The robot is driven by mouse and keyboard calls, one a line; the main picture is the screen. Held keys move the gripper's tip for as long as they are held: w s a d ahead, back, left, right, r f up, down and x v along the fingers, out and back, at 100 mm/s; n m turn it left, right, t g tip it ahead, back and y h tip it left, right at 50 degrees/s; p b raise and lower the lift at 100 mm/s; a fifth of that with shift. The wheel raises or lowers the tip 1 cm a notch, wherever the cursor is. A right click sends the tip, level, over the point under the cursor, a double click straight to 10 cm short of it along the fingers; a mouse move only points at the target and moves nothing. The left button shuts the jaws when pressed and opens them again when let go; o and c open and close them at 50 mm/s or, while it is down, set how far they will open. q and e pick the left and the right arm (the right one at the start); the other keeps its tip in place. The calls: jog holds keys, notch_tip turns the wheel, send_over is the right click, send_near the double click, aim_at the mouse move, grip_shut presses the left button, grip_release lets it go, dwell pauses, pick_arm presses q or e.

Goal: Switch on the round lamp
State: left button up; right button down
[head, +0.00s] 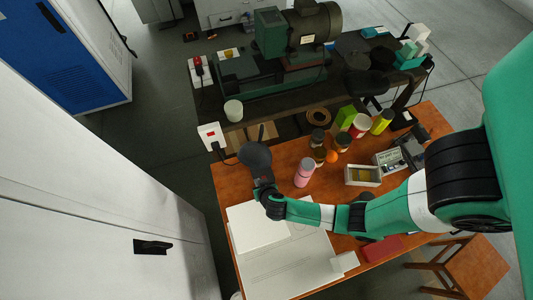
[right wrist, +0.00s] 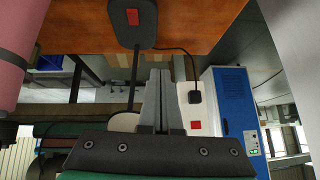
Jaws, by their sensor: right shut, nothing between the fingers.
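The round lamp (head: 255,155) stands at the table's left edge, its dark disc-shaped head showing from above in the head view. In the right wrist view its dark base (right wrist: 133,28) carries a red switch (right wrist: 132,17), with a thin stem and a pale round head (right wrist: 125,122) partly hidden by my gripper. My right gripper (head: 265,186) is at the near side of the lamp and hides part of it. In the right wrist view its fingers (right wrist: 161,75) are shut and empty, apart from the switch. My left gripper is not in view.
A pink bottle (head: 304,173) stands close right of the lamp. A white socket box (head: 210,136) with a red square and a black plug is beyond the table's left edge. Papers (head: 290,265) cover the near left of the table (head: 222,180). Several jars stand at the back.

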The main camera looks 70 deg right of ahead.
pick_arm(q)
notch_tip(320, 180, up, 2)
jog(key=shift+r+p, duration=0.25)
jog(key=shift+p, duration=0.25)
pick_arm(e)
jog(key=shift+g, duration=0.5)
jog(key=s, duration=0.5)
jog(key=shift+d+f, duration=0.2)
jog(key=shift+d, duration=0.05)
jog(key=b+x, duration=0.9)
jog(key=b, duration=0.1)
jog(key=shift+d+f, duration=0.1)
jog(key=shift+f, duration=0.35)
jog(key=shift+f+b, duration=0.85)
jog(key=shift+f, duration=1.05)
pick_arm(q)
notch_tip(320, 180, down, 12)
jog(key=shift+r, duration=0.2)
